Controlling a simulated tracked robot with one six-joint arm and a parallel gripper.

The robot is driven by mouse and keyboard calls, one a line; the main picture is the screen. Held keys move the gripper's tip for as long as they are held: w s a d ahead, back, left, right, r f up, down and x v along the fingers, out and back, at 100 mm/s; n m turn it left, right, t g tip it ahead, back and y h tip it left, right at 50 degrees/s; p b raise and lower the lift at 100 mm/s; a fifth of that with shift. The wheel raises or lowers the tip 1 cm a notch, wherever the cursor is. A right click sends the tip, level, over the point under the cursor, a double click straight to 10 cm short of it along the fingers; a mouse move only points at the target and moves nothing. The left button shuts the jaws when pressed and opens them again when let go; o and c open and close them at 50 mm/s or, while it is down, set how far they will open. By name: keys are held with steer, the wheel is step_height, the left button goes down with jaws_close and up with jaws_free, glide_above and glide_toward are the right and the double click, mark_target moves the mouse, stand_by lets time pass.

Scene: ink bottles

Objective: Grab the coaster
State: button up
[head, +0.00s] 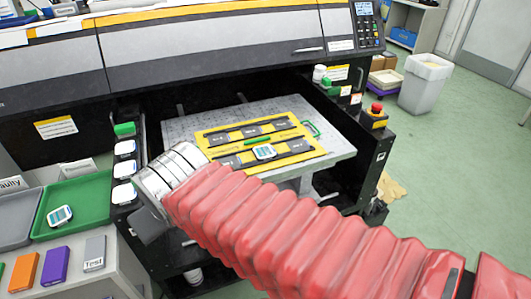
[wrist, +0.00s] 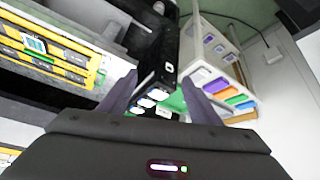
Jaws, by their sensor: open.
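A small square coaster (head: 264,152) with a white rim and a blue-green face lies on the yellow jig (head: 205,138) on the printer's grey bed. A similar coaster (head: 60,215) lies in the green tray (head: 88,192) at the left. In the wrist view, the jig's coaster (wrist: 35,44) shows at the upper left, outside the fingers. My gripper (wrist: 160,97) is open, with nothing visible between its fingers up close. Beyond them are the black bottle rack and part of the green tray. In the head view, my arm hides most of the gripper.
A black rack with white-topped bottles (head: 124,148) stands between the tray and the printer bed. Orange, purple and grey blocks (head: 94,252) lie in front of the green tray. The printer body (head: 230,45) overhangs the bed. A red button (head: 376,107) sits right of the bed.

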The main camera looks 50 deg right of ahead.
steer(key=o, duration=0.5)
steer(key=w+d+h, duration=0.1)
steer(key=d, duration=0.3)
steer(key=w+d+f+m+h, duration=0.1)
steer(key=w+d, duration=0.1)
steer(key=d, duration=0.2)
steer(key=w+d+m+t, duration=0.1)
steer(key=w+d, duration=0.1)
steer(key=d, duration=0.2)
steer(key=shift+w+d+f+h, duration=0.15)
steer(key=shift+f+h, duration=0.2)
steer(key=shift+h, duration=0.05)
steer(key=w+d+f+m+t+h, duration=0.1)
steer(key=d+f+h, duration=0.15)
steer(key=d, duration=1.05)
steer(key=s+d+f+t, duration=0.1)
steer(key=s+d+f, duration=0.1)
steer(key=d+f, duration=0.1)
steer(key=s+d+f+m+t, duration=0.1)
steer(key=s+d+f, duration=0.1)
steer(key=d, duration=0.4)
steer(key=s+d+f+m+t, duration=0.1)
steer(key=s+d+f, duration=0.2)
steer(key=d, duration=0.1)
steer(key=shift+s+d+f+h, duration=0.2)
steer(key=shift+s+f+h, duration=0.05)
steer(key=shift+s+f, duration=0.1)
steer(key=shift+w, duration=0.15)
glide_toward(265, 152)
steer(key=shift+x, duration=1.45)
